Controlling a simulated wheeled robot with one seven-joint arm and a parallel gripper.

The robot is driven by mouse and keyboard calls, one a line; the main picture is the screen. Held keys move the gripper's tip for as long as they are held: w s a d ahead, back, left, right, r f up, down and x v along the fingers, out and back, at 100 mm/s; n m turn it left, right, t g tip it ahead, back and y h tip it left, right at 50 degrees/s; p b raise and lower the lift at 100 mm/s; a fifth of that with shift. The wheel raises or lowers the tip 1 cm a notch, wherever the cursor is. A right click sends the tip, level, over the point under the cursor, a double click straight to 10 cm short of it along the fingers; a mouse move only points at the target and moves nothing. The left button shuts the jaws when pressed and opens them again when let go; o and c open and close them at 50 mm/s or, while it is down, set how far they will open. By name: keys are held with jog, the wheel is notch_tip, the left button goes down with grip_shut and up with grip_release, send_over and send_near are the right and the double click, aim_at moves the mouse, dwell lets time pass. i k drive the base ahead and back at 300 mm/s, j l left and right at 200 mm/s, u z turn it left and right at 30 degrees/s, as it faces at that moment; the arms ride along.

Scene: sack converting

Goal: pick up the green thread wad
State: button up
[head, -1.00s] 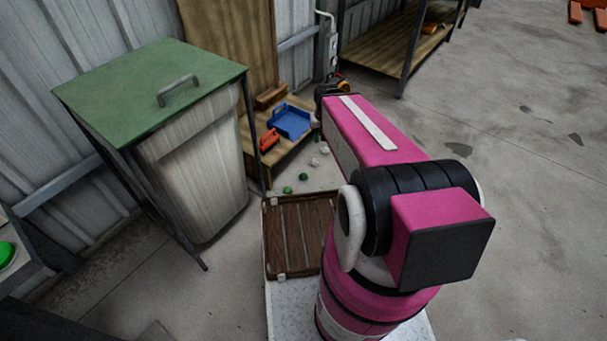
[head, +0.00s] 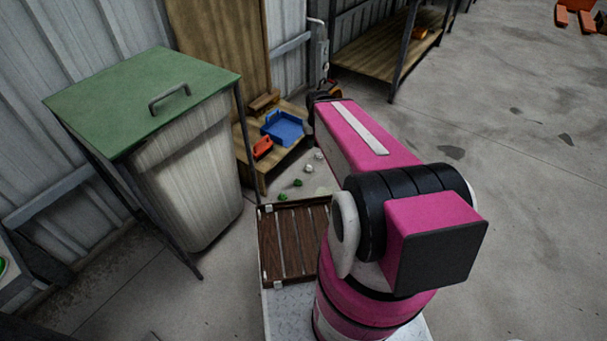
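Two small green thread wads lie on the concrete floor in the head view, just beyond the brown slatted tray. One green wad (head: 282,197) is close to the tray's far edge. The other green wad (head: 298,183) is a little farther off and to the right. I cannot tell which one is meant. My pink arm reaches away toward the low wooden bench, and its far end is dark beside the bench. My gripper's fingers are hidden behind the arm, so their state does not show.
Two whitish wads (head: 308,168) (head: 318,155) lie beyond the green ones. The slatted tray (head: 262,245) is in front. A wooden bench (head: 262,178) holds a blue dustpan-like tray (head: 283,128) and a red item (head: 263,147). A green-lidded bin (head: 190,185) stands left. Floor at right is open.

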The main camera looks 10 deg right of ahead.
aim_at(282, 197)
jog(key=k+l, duration=0.1)
jog(key=l, duration=0.3)
jog(key=k+l+z, duration=0.1)
jog(key=l, duration=0.8)
jog(key=k+z, duration=0.05)
jog(key=k, duration=0.05)
